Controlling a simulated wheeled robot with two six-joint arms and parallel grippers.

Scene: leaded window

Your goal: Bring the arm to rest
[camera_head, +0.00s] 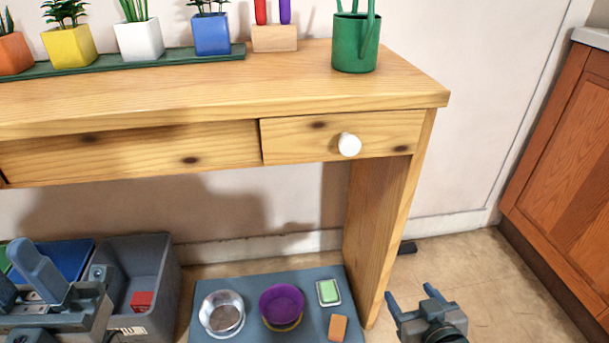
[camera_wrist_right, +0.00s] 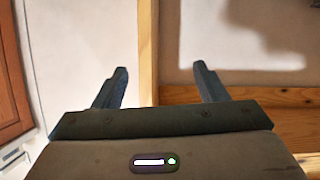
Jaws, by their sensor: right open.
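My right gripper (camera_head: 411,297) is at the lower right of the head view, over the floor and just right of the table's right leg. Its two blue-grey fingers stand apart. In the right wrist view the gripper (camera_wrist_right: 161,86) has its fingers wide apart with nothing between them; the edge of a wooden upright shows beyond. Part of my left arm and gripper (camera_head: 38,272) shows at the lower left of the head view, cut by the frame edge, in front of the bins. Its jaw state is unclear.
A grey bin (camera_head: 165,275) stands left; a cabinet (camera_head: 565,160) right.

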